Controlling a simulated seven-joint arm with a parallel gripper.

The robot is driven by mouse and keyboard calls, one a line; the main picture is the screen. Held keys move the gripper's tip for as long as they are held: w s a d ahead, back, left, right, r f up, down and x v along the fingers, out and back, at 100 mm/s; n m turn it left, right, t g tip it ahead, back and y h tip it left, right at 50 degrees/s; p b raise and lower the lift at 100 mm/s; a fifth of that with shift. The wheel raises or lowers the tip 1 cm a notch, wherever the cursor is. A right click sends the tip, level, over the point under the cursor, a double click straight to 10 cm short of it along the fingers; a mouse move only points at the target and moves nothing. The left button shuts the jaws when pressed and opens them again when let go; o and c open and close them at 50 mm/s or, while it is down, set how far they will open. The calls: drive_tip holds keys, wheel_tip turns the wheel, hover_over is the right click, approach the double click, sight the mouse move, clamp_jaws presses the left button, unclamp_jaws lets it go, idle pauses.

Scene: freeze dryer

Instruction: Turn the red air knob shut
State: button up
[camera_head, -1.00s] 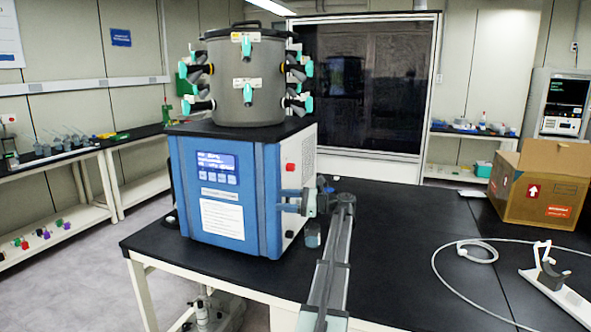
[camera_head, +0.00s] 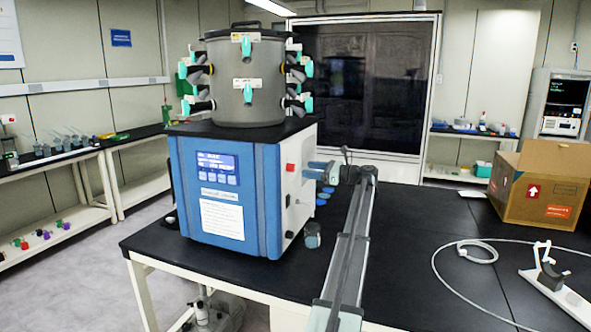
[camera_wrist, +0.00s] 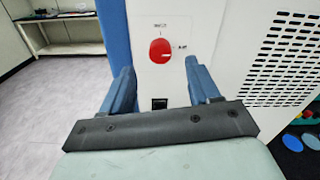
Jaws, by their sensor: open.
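The red air knob (camera_wrist: 160,50) is a round red disc on the white side panel of the freeze dryer, with small black marks around it. It shows as a small red shape (camera_head: 290,167) high on the panel in the head view. My gripper (camera_wrist: 157,75) is open and empty, with its two blue fingers spread and pointing at the panel. In the wrist view the knob lies a little beyond the fingertips, roughly midway between them. In the head view my gripper (camera_head: 308,172) is just right of the panel, apart from the knob.
The blue-fronted freeze dryer (camera_head: 212,225) stands on a black bench, with a grey drum (camera_head: 247,100) on top. A vent grille (camera_wrist: 280,55) is right of the knob. A small jar (camera_head: 312,236) and several blue discs (camera_head: 325,190) lie by my arm. A cardboard box (camera_head: 545,190) stands at right.

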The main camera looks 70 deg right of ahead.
sight(294, 168)
drive_tip(key=w, duration=0.6)
drive_tip(key=shift+w, duration=0.35)
drive_tip(key=shift+c, duration=0.3)
drive_tip(key=c, duration=1)
